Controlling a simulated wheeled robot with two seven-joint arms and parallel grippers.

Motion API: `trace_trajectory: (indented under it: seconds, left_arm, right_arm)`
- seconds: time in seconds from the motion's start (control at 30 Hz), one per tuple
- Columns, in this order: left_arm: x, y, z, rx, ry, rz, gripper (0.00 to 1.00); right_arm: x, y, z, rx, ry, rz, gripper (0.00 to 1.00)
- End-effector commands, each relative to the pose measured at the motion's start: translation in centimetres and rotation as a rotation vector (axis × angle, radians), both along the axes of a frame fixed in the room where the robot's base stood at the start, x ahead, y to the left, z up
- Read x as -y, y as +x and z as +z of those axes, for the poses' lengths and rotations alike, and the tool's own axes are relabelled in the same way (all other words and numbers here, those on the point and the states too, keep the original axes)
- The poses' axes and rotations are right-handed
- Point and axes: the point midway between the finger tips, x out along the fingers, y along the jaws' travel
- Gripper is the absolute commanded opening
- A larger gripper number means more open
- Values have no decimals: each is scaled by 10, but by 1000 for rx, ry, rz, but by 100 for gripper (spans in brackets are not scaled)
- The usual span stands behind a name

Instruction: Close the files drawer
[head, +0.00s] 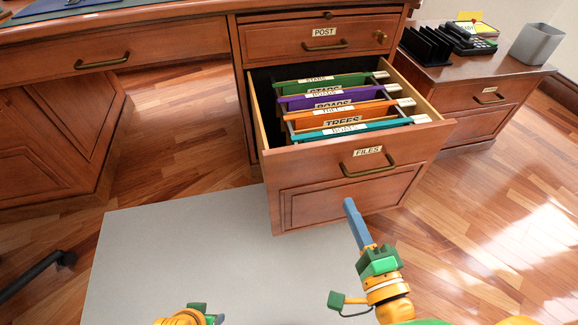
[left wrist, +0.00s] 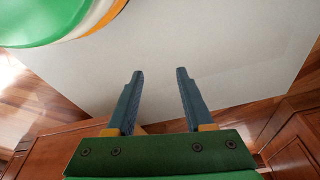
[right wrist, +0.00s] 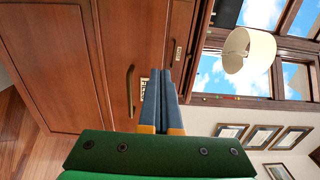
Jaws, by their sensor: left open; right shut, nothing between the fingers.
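The files drawer (head: 300,185) is pulled out of the desk, its FILES label (head: 367,151) and brass handle (head: 368,168) on the front. Hanging folders in green, purple, orange and teal (head: 362,128) fill it. My right gripper (head: 350,204) is shut and empty, pointing up just in front of the drawer front, below the handle in the picture; I cannot tell whether it touches. In the right wrist view the handle (right wrist: 130,90) is beside the shut fingers (right wrist: 168,75). My left gripper (left wrist: 160,75) is open and empty over the grey mat; the head view shows only part of it at the bottom edge.
The POST drawer (head: 310,40) above is shut. A side cabinet (head: 470,100) with a black file rack, phone and grey bin stands at the right. A grey mat (head: 150,250) covers the floor in front. A dark chair leg (head: 35,275) is at the left.

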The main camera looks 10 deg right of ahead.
Motion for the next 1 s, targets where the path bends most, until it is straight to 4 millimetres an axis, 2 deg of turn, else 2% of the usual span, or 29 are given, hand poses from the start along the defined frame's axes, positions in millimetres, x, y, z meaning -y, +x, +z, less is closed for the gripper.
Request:
trace_trajectory:
  seconds: [0.17, 0.6, 0.8, 1.0]
  left_arm:
    - [0, 1, 7, 6, -1, 0, 52]
    - [1, 1, 48, 37, -9, 0, 52]
    - [1, -4, 67, 49, -12, -3, 52]
    - [1, -5, 72, 51, -12, -3, 52]
  right_arm:
    - [-1, 21, 2, 6, 0, -2, 0]
    - [-9, 114, -1, 3, -4, 0, 0]
    - [-11, 136, 0, -1, -4, 0, 0]
    - [-11, 139, 1, -3, -4, 0, 0]
